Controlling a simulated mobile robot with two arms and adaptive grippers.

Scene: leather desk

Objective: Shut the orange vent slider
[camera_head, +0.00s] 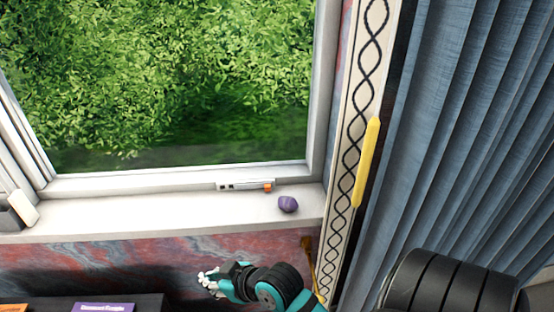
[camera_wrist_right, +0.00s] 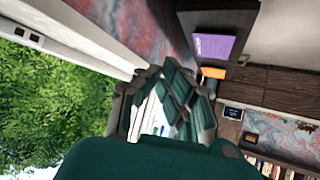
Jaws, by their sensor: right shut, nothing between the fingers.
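The orange vent slider (camera_head: 267,187) is a small tab at the right end of a white vent strip (camera_head: 237,185) on the lower window frame. Dark slots show at the left part of the strip. In the right wrist view, the strip with its slots (camera_wrist_right: 28,37) shows at the left edge; I cannot make out the orange tab there. My right gripper (camera_head: 208,283) is below the sill, lower and to the left of the slider, apart from it. Its fingers (camera_wrist_right: 176,92) are shut and empty. My left gripper is not in view.
A purple lump (camera_head: 288,204) lies on the white sill (camera_head: 150,212), just right of the slider. A patterned strip with a yellow bar (camera_head: 367,162) and blue curtains (camera_head: 455,140) stand at the right. A dark surface with a purple book (camera_head: 103,307) is at the lower left.

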